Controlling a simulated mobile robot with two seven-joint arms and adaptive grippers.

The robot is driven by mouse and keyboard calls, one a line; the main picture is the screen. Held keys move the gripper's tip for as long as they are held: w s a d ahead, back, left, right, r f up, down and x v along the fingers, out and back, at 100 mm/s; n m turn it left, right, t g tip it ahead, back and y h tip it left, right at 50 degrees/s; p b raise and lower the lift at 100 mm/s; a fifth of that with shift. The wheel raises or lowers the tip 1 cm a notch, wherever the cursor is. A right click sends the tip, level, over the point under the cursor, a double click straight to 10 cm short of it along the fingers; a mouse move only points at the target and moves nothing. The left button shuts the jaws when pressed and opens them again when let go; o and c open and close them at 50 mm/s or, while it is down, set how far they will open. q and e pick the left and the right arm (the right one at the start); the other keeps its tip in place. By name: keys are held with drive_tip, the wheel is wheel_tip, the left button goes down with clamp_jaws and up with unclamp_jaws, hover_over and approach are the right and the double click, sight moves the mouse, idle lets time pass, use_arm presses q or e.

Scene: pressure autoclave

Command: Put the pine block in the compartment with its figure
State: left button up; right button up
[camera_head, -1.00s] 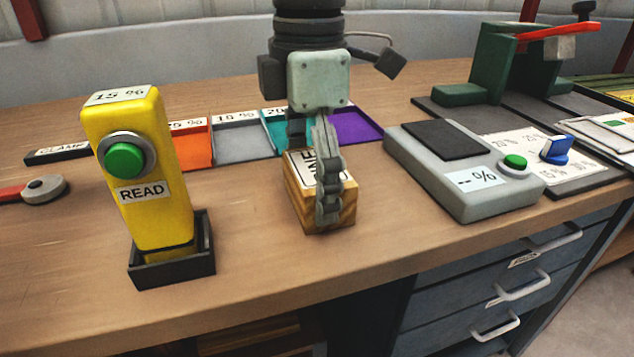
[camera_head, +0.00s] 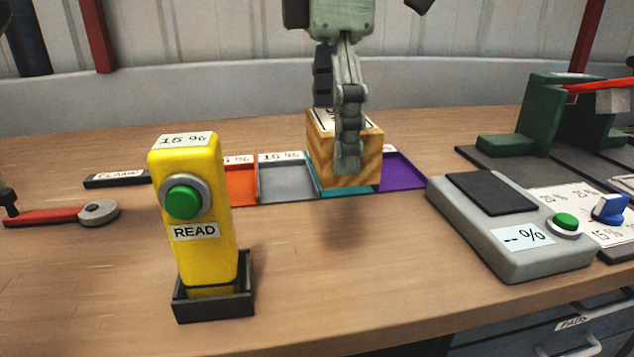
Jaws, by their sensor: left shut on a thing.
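The pine block (camera_head: 338,165) has a pale label on top and hangs above the bench, its shadow on the wood below. My left gripper (camera_head: 348,160) is shut on it from above. The block covers much of the teal compartment (camera_head: 345,191) behind it. To the left are the grey compartment (camera_head: 286,183) and the orange compartment (camera_head: 240,186); the purple compartment (camera_head: 402,172) is to the right. The compartment labels are small or partly hidden. The yellow meter (camera_head: 205,245) stands upright in a black holder; its top figure looks like 15 %. My right gripper is not in view.
A grey scale-like box (camera_head: 515,245) with a dark pad and a blank "-- %" display stands at right. A green fixture (camera_head: 560,120) is behind it. A red-handled tool (camera_head: 60,214) lies at left. The bench front between meter and box is clear.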

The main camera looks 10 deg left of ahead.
use_arm(q)
drive_tip(key=w+a+r+p, duration=0.1)
drive_tip(key=w+a, duration=0.2)
drive_tip(key=a, duration=0.6)
drive_tip(key=w+a, duration=0.3)
drive_tip(key=a, duration=0.6)
drive_tip(key=p, duration=0.1)
hover_over(281, 182)
wheel_tip(281, 182, down, 7)
wheel_tip(281, 182, down, 4)
drive_tip(key=shift+r+p, duration=0.1)
drive_tip(key=shift+p, duration=0.25)
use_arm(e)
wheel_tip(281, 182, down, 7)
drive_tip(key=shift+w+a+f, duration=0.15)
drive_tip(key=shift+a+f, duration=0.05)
use_arm(q)
drive_tip(key=shift+f, duration=0.2)
